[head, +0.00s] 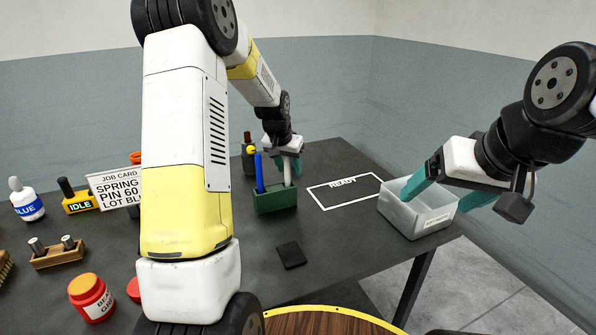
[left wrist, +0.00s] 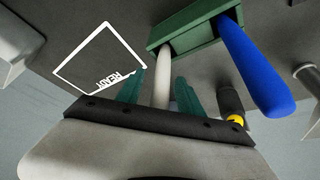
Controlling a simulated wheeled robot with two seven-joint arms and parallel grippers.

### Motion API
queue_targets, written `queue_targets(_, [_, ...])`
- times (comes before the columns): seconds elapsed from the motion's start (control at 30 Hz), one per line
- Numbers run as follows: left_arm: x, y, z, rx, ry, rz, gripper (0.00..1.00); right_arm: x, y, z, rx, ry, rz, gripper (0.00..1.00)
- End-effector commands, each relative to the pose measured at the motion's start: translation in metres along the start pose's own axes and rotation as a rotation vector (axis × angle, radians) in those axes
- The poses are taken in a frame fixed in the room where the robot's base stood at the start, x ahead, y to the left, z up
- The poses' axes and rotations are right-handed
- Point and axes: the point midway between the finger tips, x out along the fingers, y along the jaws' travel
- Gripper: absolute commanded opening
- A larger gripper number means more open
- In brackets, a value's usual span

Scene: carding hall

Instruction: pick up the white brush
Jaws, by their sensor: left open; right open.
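The white brush (head: 287,173) stands upright in a green holder (head: 275,201), with only its pale handle showing; its lower end is hidden inside. In the left wrist view the white brush (left wrist: 162,82) lies between the teal fingers of my left gripper (left wrist: 159,92), with gaps at both sides. My left gripper (head: 289,165) is open around the handle's top, above the holder. My right gripper (head: 445,193) is open and empty at the far right, its fingers over the rim of a white bin (head: 420,222).
A blue handle (head: 260,173) stands beside the white one in the same holder. A dark bottle with a yellow band (head: 249,155) is just behind. A white-outlined "READY" area (head: 345,192) is empty. A small black pad (head: 291,255) lies in front.

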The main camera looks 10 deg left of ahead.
Motion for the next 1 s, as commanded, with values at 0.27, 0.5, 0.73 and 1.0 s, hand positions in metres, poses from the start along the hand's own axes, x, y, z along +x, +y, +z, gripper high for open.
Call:
queue_targets(0.27, [0.0,0.0,0.0,0.0,0.0,0.0,0.0,0.0,0.0,0.0,0.0,0.0,0.0,0.84])
queue_targets(0.5, [-0.001,0.0,0.0,0.0,0.0,0.0,0.0,0.0,0.0,0.0,0.0,0.0,0.0,0.84])
queue_targets(0.73, [-0.014,0.0,-0.007,0.0,0.004,-0.001,0.0,0.0,0.0,0.0,0.0,0.0,0.0,0.84])
queue_targets(1.0, [-0.064,0.0,-0.028,0.0,0.005,-0.001,0.0,0.0,0.0,0.0,0.0,0.0,0.0,0.84])
